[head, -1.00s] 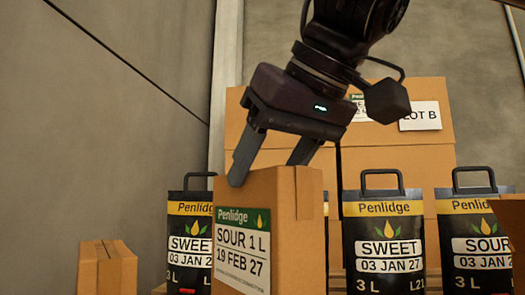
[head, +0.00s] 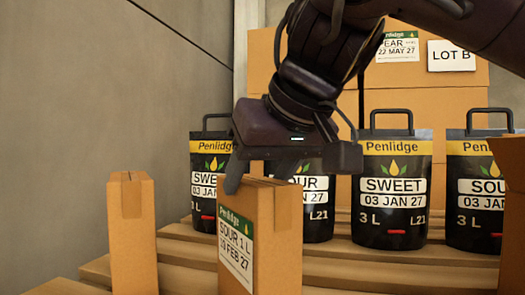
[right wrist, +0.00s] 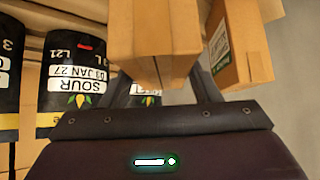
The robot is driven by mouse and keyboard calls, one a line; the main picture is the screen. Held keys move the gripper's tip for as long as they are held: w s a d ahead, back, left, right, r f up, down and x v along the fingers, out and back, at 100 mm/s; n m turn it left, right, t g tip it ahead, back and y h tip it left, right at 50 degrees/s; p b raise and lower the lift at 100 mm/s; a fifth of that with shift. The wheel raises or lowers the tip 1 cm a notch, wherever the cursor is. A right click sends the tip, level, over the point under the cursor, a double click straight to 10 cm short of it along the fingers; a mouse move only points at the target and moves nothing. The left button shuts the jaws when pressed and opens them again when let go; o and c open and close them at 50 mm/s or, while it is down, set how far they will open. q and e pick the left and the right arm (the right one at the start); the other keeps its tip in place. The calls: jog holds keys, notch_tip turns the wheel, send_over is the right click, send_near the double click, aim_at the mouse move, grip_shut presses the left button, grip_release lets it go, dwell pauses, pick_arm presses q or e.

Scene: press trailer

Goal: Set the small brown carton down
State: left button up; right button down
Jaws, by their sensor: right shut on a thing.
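The small brown carton (head: 275,240), with a white and green "SOUR 1 L" label, is upright in the head view. Its lower end is cut off by the frame, so I cannot tell what its base touches. My right gripper (head: 262,180) is above it, shut on its top end. In the right wrist view the carton (right wrist: 155,40) is between the fingers (right wrist: 160,90). A similar carton (head: 132,235) stands apart to its left; it also shows in the right wrist view (right wrist: 237,55), with a label on one side. My left gripper is not in view.
Several black Penlidge bags (head: 392,215) with handles stand in a row behind on wooden slats (head: 340,272). Large cartons (head: 440,95) are stacked at the back. A brown box edge (head: 512,200) is at the far right. A grey wall (head: 90,110) closes the left.

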jog(key=shift+s+d, duration=0.1)
jog(key=shift+d, duration=0.15)
jog(key=shift+s+d+r, duration=0.15)
jog(key=shift+s+d, duration=0.05)
jog(key=shift+s, duration=0.15)
jog(key=shift+a, duration=0.55)
jog(key=c, duration=0.6)
grip_release()
jog(key=shift+a+f, duration=0.1)
jog(key=shift+f, duration=0.2)
jog(key=shift+o, duration=0.6)
jog(key=shift+d, duration=0.35)
jog(key=shift+r, duration=0.15)
